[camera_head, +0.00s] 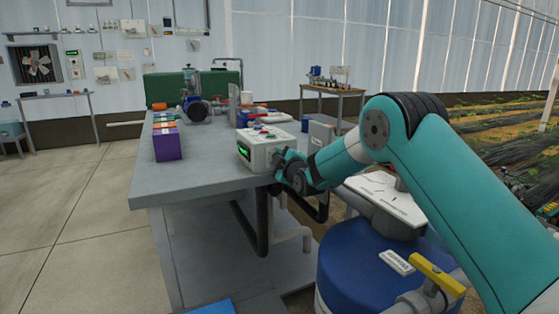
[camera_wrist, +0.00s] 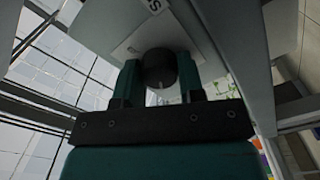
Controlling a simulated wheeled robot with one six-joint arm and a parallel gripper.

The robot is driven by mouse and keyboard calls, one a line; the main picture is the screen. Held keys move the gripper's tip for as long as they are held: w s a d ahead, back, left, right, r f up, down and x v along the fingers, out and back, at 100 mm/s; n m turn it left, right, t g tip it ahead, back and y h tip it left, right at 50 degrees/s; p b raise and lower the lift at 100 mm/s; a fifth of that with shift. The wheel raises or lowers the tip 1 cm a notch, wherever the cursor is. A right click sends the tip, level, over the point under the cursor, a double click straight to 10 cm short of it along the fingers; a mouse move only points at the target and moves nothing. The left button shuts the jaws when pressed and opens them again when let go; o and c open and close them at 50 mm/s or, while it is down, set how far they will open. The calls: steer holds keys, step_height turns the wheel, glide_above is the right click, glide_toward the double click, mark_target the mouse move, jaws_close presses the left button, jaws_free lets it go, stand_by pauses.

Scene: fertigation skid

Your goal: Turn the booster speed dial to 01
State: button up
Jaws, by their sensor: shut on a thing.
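The booster box (camera_head: 262,148) is a white unit with a green lit display, standing near the front right edge of the grey bench. My gripper (camera_head: 284,160) reaches it from the right, at its side face. In the wrist view the dark round dial (camera_wrist: 159,68) sits on the box's pale face (camera_wrist: 100,25), with a small light mark near its lower edge. My gripper (camera_wrist: 158,82) has a finger on each side of the dial and is shut on it. The display digits are too small to read in the head view, and the dial is hidden there by my gripper.
The grey bench (camera_head: 180,187) carries a purple-fronted row of boxes (camera_head: 168,143) and a pump (camera_head: 197,108). A blue drum (camera_head: 365,260) with a yellow-handled valve (camera_head: 437,275) stands below my arm. The floor at left is clear.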

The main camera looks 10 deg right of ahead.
steer(key=o, duration=0.9)
steer(key=s+d+b, duration=0.1)
steer(key=s+d, duration=0.2)
steer(key=s, duration=1.4)
steer(key=shift+d+b, duration=0.15)
steer(key=shift+b, duration=0.2)
